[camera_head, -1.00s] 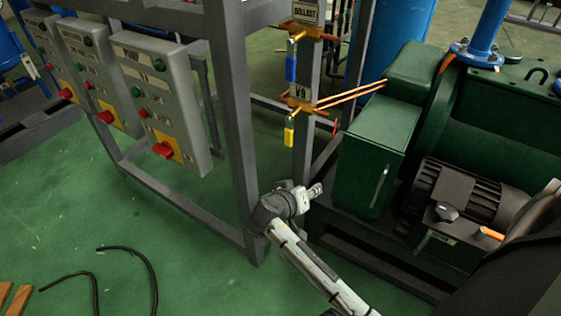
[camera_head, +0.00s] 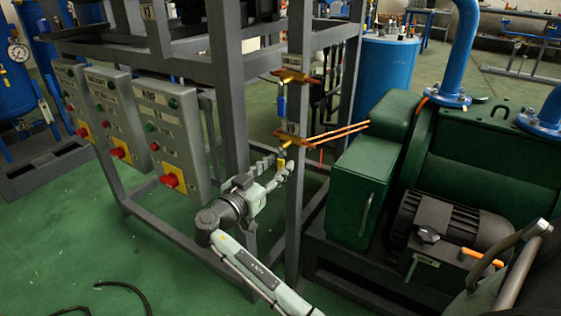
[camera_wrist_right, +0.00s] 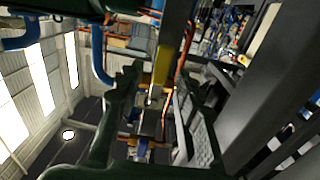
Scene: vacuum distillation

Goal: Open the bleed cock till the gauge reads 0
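Two small brass cocks sit on a grey post in the head view. The lower cock (camera_head: 287,142), by a tag that seems to read V9, has a yellow lever (camera_head: 281,163) hanging down. The upper cock has a blue lever (camera_head: 281,104), also hanging down. My right gripper (camera_head: 273,169) is at the yellow lever. In the right wrist view its fingers (camera_wrist_right: 158,98) are apart, with the yellow lever (camera_wrist_right: 163,63) between or just beyond them; contact is unclear. A round gauge (camera_head: 18,52) shows at far left; its reading is too small to tell.
Grey control boxes with red knobs (camera_head: 172,180) hang on the frame left of the gripper. A green pump (camera_head: 359,190) with a motor stands close on the right. Copper pipes (camera_head: 335,132) run from the post to it.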

